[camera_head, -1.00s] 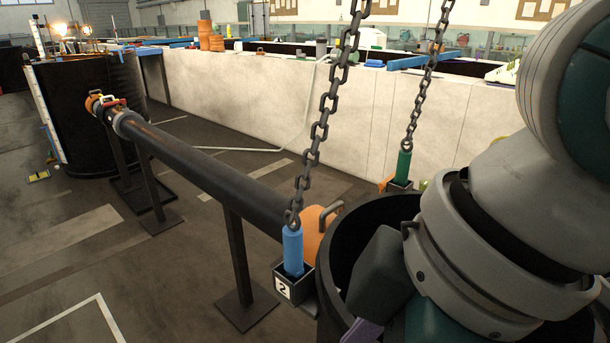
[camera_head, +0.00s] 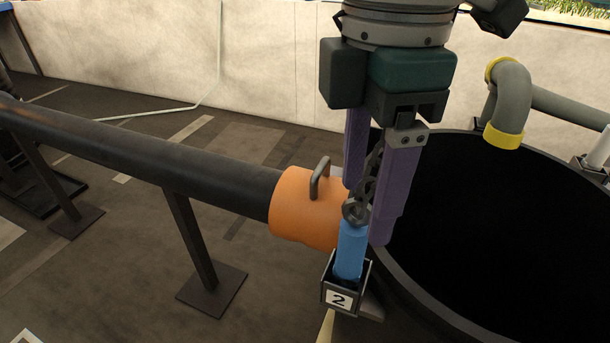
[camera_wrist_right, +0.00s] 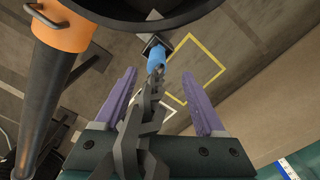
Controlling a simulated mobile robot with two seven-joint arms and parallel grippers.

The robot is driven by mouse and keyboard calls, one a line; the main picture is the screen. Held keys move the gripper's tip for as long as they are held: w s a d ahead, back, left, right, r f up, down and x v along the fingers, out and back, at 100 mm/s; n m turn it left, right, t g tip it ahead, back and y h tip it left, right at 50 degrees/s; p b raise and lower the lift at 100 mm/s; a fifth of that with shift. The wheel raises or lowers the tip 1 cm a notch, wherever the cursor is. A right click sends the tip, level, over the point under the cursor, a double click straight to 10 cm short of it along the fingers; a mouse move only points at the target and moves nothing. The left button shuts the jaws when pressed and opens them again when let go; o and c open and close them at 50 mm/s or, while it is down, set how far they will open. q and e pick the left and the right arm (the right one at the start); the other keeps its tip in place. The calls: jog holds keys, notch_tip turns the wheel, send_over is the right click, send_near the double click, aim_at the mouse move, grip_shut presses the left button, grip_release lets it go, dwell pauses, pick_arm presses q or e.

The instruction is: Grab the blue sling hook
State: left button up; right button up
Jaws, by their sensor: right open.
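The blue sling hook (camera_head: 350,251) hangs at the end of a dark chain (camera_head: 372,172), its lower end in a small black holder (camera_head: 346,298) marked "2" at the tank's rim. My right gripper (camera_head: 372,215) is open, its purple fingers pointing down on either side of the chain, just above the blue part. In the right wrist view the blue sling hook (camera_wrist_right: 154,58) lies beyond the fingertips, and the chain runs between the two fingers (camera_wrist_right: 160,85). The left gripper is not in view.
A black round tank (camera_head: 440,310) stands close on the right. A dark pipe (camera_head: 130,150) with an orange end cap (camera_head: 300,205) and handle sits left of the hook on metal stands. A grey pipe with yellow bands (camera_head: 508,95) bends over the tank.

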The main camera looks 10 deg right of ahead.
aim_at(351, 251)
jog(key=f, duration=0.9)
jog(key=shift+w+a+f, duration=0.1)
jog(key=shift+w+f, duration=0.1)
jog(key=shift+f, duration=0.1)
jog(key=shift+c, duration=0.4)
grip_shut()
jog(key=shift+r, duration=0.1)
